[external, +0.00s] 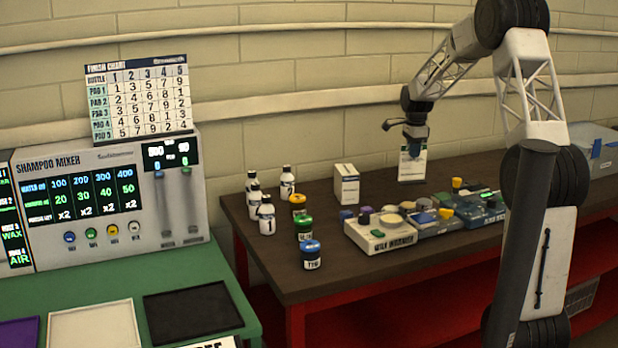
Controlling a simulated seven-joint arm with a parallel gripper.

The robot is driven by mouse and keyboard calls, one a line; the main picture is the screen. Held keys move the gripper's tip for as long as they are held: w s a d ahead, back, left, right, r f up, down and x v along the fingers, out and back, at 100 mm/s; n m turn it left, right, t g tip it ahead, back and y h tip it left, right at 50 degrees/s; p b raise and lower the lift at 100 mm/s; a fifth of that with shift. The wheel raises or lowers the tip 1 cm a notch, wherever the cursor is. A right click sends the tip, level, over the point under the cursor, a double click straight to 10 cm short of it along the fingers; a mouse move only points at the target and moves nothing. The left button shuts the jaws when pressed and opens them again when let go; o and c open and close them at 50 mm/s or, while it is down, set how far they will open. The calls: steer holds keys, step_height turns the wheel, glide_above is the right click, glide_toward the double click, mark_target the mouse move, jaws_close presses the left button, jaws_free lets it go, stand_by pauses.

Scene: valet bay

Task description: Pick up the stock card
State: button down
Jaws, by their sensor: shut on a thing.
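A white card (412,167) with a dark band along its lower edge stands upright at the back of the brown table. I take it to be the stock card; its print is too small to read. My gripper (415,150) points down from above and is shut on the card's upper part. The fingers hide part of the card's top. The card's lower edge is at or just above the table top; I cannot tell whether it touches.
A white box (346,184) stands left of the card. White bottles (266,215) and coloured jars (310,255) stand further left. The shampoo mixer (110,200) is on the green table.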

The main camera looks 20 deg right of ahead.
steer(key=s+a+r, duration=0.1)
steer(key=s+a, duration=0.1)
steer(key=s, duration=0.7)
steer(key=shift+s+a, duration=0.35)
steer(key=shift+s, duration=0.05)
stand_by(0.4)
